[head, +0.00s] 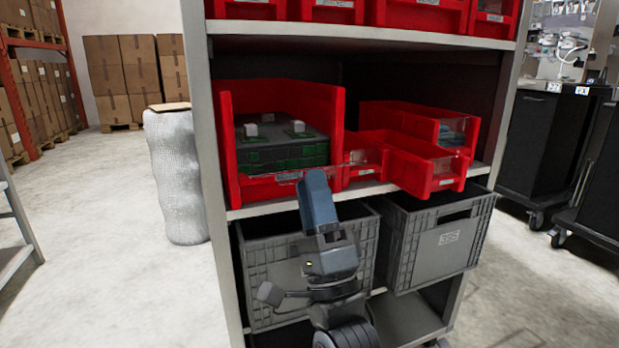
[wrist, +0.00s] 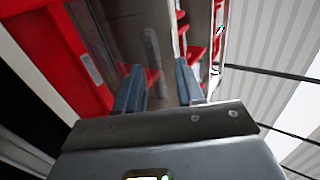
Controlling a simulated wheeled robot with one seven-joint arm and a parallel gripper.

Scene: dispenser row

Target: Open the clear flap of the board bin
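The board bin (head: 232,150) is the large red bin on the left of the middle shelf, with green boards (head: 290,157) stacked inside. A thin clear strip, seemingly the flap's edge (head: 352,167), runs along the low front of the bin; its exact angle is hard to tell. My gripper (head: 315,178) is at the bin's front right, its fingers overlapping the front lip in the head view. In the wrist view its two blue-grey fingers (wrist: 159,88) stand apart with a gap between them. I cannot tell whether they touch the flap.
Smaller red bins (head: 418,165) with clear fronts stand to the right on the same shelf. The rack's grey upright (head: 205,110) is close on the left. Red bins (head: 420,14) fill the shelf above.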

